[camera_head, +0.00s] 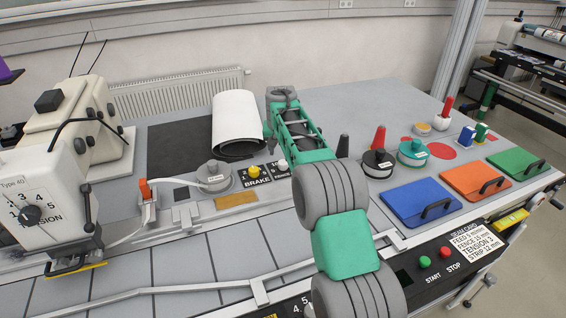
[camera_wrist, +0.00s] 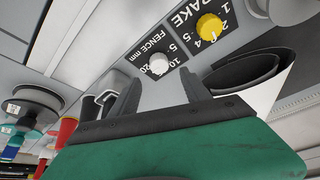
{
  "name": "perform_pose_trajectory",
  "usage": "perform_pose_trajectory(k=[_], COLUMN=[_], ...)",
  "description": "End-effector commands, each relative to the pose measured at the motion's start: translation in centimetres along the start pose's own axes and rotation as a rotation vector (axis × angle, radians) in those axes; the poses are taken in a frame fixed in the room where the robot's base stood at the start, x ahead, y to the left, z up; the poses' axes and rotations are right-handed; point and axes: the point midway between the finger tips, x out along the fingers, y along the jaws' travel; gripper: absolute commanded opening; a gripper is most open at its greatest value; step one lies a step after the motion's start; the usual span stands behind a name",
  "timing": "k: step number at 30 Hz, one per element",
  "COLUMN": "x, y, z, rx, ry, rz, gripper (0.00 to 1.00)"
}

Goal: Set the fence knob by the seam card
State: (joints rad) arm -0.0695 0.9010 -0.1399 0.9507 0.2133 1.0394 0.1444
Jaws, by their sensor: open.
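The fence knob (camera_head: 282,164) is small and white, on a black plate beside the yellow brake knob (camera_head: 254,171). In the wrist view the fence knob (camera_wrist: 158,64) sits by the label "FENCE mm" and numbers including 5, 10 and 20; its pointer setting is too small to tell. The seam card (camera_head: 474,240) lies at the front right, with lines for feed, fence, tension and strip; the fence line seems to read 15 mm. My gripper (camera_wrist: 121,98) is open and empty, its dark fingers apart from the knob.
A sewing machine (camera_head: 65,150) is at left. Start and stop buttons (camera_head: 425,262) are in front.

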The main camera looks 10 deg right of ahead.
Motion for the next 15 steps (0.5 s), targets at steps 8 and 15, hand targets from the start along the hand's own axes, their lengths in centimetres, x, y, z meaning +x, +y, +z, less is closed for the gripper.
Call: perform_pose_trajectory(k=[8, 15], x=[4.9, 7.2], y=[0.1, 0.1], z=[0.0, 0.0], rx=[0.001, 0.0], ry=[-0.003, 0.0], rz=[0.001, 0.0], gripper=[0.55, 0.55])
